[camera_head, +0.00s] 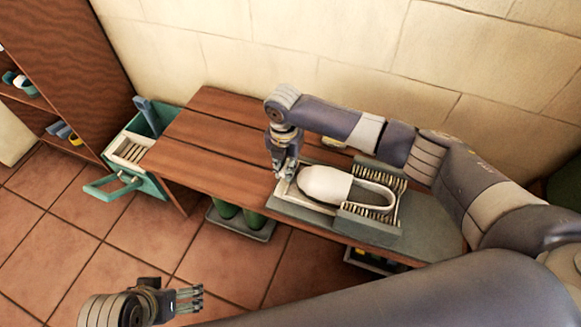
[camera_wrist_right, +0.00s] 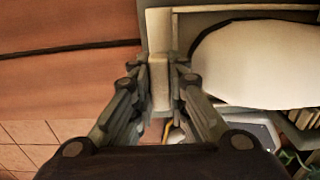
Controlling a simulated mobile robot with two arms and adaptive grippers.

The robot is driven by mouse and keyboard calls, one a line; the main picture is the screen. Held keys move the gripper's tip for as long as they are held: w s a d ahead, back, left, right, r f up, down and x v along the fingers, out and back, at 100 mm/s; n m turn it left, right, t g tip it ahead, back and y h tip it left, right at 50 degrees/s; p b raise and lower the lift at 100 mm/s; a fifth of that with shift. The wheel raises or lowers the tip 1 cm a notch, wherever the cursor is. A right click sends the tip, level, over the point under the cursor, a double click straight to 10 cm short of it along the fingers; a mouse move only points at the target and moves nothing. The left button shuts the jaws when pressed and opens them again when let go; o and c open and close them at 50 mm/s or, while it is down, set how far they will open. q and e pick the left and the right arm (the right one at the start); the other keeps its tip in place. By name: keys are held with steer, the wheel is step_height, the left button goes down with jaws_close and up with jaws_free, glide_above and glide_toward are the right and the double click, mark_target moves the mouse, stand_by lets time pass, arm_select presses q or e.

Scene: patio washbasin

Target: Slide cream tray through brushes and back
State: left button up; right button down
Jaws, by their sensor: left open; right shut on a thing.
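The cream tray (camera_head: 291,196) lies in a grey brush unit (camera_head: 302,212) on the wooden table. It carries a white shoe (camera_head: 325,184) with its toe to the left. The brushes (camera_head: 367,219) stand in rows on both sides of the shoe's heel end. My right gripper (camera_head: 286,172) is at the tray's left end, shut on its cream grip; the wrist view shows the grip (camera_wrist_right: 159,82) between the fingers (camera_wrist_right: 158,95). Part of the tray is hidden by my gripper and the shoe. My left gripper (camera_head: 190,298) is open and empty, low over the floor at front left.
The wooden table (camera_head: 215,150) is bare to the left of the unit. A teal drawer box (camera_head: 151,187) hangs at its left end. Green boots (camera_head: 252,221) stand on a floor tray below. A stone wall (camera_head: 270,50) bounds the back, and a shelf (camera_head: 50,50) stands left.

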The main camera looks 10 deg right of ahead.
steer(key=shift+w+a+r, duration=0.15)
steer(key=shift+a, duration=0.1)
steer(key=c, duration=1.7)
jaws_free()
steer(key=shift+o, duration=0.7)
steer(key=shift+r, duration=0.5)
step_height(320, 180, up, 11)
steer(key=shift+f, duration=0.1)
